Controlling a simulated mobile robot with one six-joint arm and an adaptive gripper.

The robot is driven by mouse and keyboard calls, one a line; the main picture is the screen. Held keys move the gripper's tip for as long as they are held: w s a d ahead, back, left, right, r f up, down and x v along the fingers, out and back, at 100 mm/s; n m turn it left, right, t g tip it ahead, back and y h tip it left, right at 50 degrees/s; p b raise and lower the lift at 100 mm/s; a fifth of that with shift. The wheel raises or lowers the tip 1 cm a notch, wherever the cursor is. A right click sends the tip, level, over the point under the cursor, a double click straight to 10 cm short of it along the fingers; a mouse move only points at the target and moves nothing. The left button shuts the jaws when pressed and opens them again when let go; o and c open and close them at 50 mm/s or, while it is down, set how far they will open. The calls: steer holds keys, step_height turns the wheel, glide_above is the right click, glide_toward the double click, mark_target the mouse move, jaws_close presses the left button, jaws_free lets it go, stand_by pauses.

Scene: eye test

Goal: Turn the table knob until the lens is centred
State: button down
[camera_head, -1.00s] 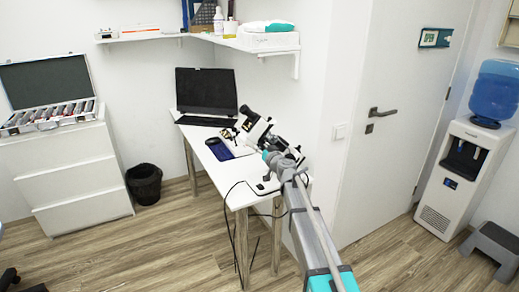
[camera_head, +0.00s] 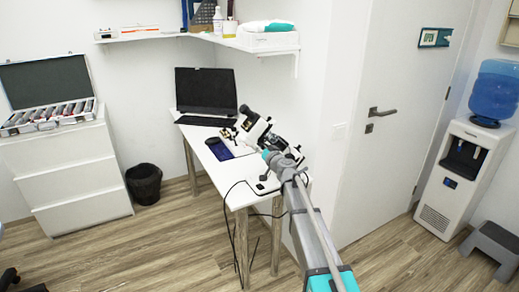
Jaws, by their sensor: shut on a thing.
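A white and black lens instrument (camera_head: 252,129) stands on the narrow white table (camera_head: 228,174), with its dark eyepiece tilted up to the left. My gripper (camera_head: 271,142) is at the right side of the instrument, at the end of my grey and teal arm. Its dark fingers are close against the instrument and shut on a small part there, which appears to be the table knob. The knob itself is hidden by the fingers and wrist. The lens is too small to make out, so its centring cannot be told.
A black laptop (camera_head: 206,92) stands at the table's far end. A dark blue tray (camera_head: 222,150) lies left of the instrument. The wall (camera_head: 318,110) is close on the right.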

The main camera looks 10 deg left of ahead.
steer(key=shift+c, duration=1.3)
jaws_free()
steer(key=shift+a, duration=0.1)
steer(key=v, duration=1.2)
